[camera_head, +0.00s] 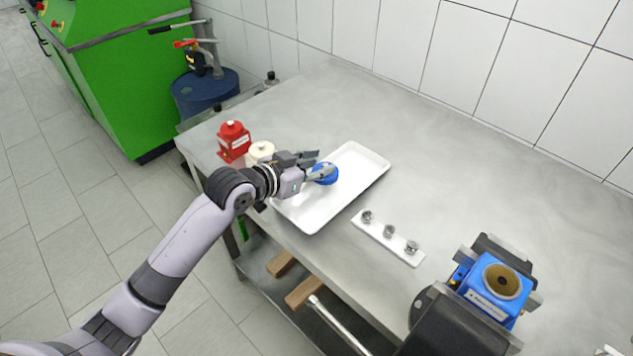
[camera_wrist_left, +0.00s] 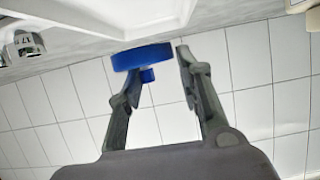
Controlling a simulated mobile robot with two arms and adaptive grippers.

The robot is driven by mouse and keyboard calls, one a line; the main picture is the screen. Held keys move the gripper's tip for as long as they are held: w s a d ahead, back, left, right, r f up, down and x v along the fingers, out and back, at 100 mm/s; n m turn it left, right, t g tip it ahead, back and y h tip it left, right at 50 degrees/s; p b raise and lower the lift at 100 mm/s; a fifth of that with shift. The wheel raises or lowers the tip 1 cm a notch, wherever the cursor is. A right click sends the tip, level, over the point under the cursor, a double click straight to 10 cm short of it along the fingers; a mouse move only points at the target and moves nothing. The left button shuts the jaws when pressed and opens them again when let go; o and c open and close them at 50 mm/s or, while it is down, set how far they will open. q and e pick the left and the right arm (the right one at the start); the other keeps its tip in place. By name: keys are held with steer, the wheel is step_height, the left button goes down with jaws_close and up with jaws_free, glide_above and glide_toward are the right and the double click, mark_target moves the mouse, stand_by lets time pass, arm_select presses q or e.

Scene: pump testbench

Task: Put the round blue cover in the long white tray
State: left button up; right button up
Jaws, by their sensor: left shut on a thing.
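The round blue cover (camera_head: 328,175) is at my left gripper (camera_head: 318,165), over the long white rectangular tray (camera_head: 358,163). In the left wrist view the blue cover (camera_wrist_left: 142,56) is between the fingertips of my left gripper (camera_wrist_left: 160,68), which is shut on it. Its small stub points toward the palm. The white tray (camera_wrist_left: 130,18) lies just beyond the cover in that view; I cannot tell whether they touch. The fingers hide part of the cover in the head view. My right gripper is not in view.
A narrow white holder (camera_head: 376,242) with three metal fittings is right of the tray. A red container (camera_head: 233,142) and a white round-topped container (camera_head: 261,150) stand left of it. A blue pump part (camera_head: 497,290) is at lower right. The table's back (camera_head: 430,140) is clear.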

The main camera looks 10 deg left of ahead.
mark_target(316, 195)
arm_select(q)
steer(key=shift+f, duration=0.85)
step_height(316, 195, down, 4)
steer(key=shift+f, duration=0.1)
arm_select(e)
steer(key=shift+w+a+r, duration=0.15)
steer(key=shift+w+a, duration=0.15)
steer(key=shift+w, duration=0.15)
arm_select(q)
steer(key=shift+f, duration=0.15)
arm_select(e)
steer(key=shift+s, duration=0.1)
